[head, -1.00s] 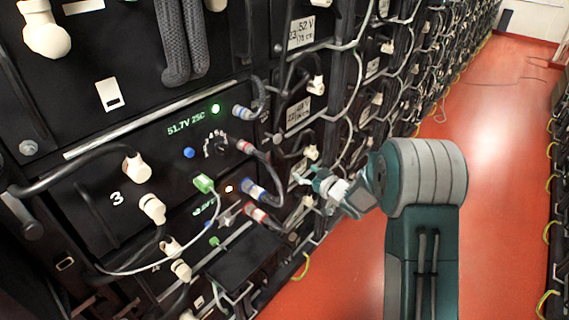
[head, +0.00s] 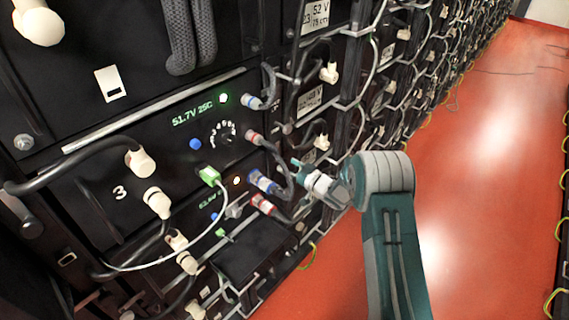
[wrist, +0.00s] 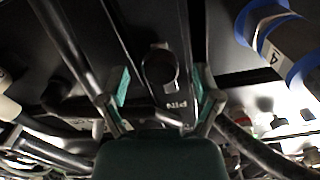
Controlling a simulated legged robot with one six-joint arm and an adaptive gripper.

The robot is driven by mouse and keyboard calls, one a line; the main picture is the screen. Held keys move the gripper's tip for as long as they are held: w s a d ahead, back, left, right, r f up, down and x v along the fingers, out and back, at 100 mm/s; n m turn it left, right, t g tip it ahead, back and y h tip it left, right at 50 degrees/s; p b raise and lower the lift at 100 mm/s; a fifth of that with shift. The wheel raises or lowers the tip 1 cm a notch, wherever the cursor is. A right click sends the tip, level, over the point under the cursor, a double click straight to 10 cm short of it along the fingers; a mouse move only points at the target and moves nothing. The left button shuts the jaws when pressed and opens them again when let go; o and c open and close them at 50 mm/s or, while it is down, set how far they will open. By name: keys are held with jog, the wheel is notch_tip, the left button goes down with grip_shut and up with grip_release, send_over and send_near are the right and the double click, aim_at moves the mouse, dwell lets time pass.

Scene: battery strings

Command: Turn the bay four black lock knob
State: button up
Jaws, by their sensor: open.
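My gripper (head: 304,166) is at the right side of the rack front, just right of the blue and red ringed plugs in the head view. In the wrist view my gripper (wrist: 159,84) is open, with its teal fingertips apart and nothing held. A round black knob-like part (wrist: 160,68) shows between the fingertips there. I cannot tell how far off it is, or whether it is the bay four lock knob. A blue-ringed plug marked 4 (wrist: 275,57) is at the upper right. In the head view, no black lock knob is clear in the lower bay.
The bay marked 3 (head: 121,193) has a lit display (head: 192,115) and a round dial (head: 222,133). A blue-ringed plug (head: 263,181), a red-ringed plug (head: 263,203) and cables crowd the rack front. The red aisle floor (head: 470,200) is open at right.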

jog(key=shift+x, duration=0.9)
grip_shut()
